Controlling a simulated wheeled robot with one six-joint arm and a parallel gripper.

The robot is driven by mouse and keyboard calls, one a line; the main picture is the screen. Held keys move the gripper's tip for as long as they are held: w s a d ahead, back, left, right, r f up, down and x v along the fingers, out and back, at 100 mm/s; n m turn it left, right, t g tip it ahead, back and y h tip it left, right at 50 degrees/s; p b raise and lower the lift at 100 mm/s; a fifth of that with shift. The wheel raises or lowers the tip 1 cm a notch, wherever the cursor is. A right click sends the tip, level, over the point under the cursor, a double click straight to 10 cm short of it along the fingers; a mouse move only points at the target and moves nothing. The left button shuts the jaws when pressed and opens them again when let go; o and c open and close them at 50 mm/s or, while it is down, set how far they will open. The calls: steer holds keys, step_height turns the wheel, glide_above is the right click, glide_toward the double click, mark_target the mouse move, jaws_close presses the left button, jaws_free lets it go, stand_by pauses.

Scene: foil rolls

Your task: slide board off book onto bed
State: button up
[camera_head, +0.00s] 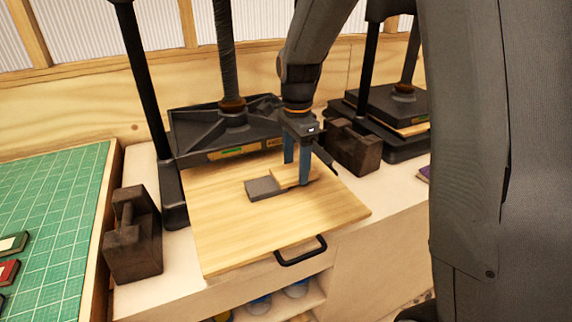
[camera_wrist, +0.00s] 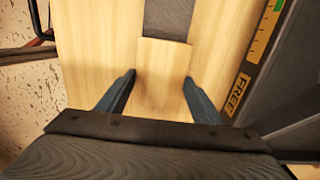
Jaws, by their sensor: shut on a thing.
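The small pale wooden board (camera_head: 286,176) lies partly over the flat grey book (camera_head: 264,189), whose left part and front edge show in the head view. Both are on the large pale wooden bed (camera_head: 225,236), which has a black handle at its front. My gripper (camera_head: 297,170) points down with its blue fingers on either side of the board. In the wrist view the board (camera_wrist: 163,72) lies between the fingers, and a strip of the book (camera_wrist: 168,20) shows beyond it. How much book is under the board is hidden.
The black press (camera_head: 225,122) stands behind the bed, with its platen raised. Dark metal weights stand left (camera_head: 132,235) and right (camera_head: 353,147). A green cutting mat (camera_head: 50,210) lies at far left. The bed's left and front parts are bare.

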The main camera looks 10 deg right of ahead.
steer(key=shift+w+d, duration=0.2)
steer(key=shift+d, duration=0.7)
steer(key=shift+w+d, duration=0.2)
steer(key=shift+d, duration=0.7)
steer(key=o, duration=1.2)
steer(key=shift+c, duration=0.2)
steer(key=shift+r+b, duration=0.75)
steer(key=shift+r, duration=3.15)
